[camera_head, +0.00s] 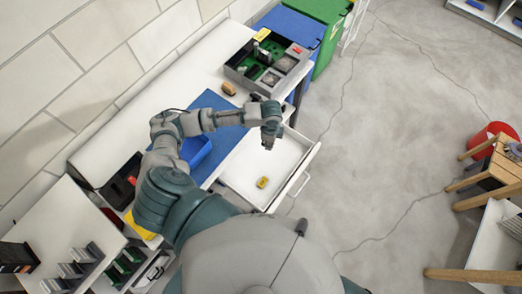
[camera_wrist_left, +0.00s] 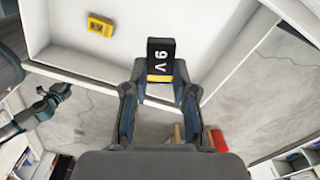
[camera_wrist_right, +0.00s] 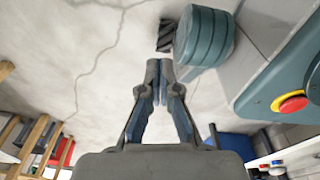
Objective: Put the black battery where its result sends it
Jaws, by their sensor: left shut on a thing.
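In the left wrist view, my left gripper (camera_wrist_left: 158,85) is shut on the black battery (camera_wrist_left: 161,55), which is marked "9 V" and has a yellow band. In the head view, my left gripper (camera_head: 268,140) is above the open white drawer (camera_head: 232,176); the battery is too small to make out clearly there. A small yellow device (camera_head: 262,182) lies in the drawer, apart from the gripper; it also shows in the left wrist view (camera_wrist_left: 100,26). My right gripper (camera_wrist_right: 160,72) is empty, its fingertips together, above grey floor. It is not seen in the head view.
A grey compartment tray (camera_head: 237,73) with green parts stands at the bench's far end. Blue (camera_head: 290,24) and green (camera_head: 325,10) bins stand beyond it. A blue mat (camera_head: 207,100), a blue box (camera_head: 196,151) and a brown object (camera_head: 229,88) are on the bench.

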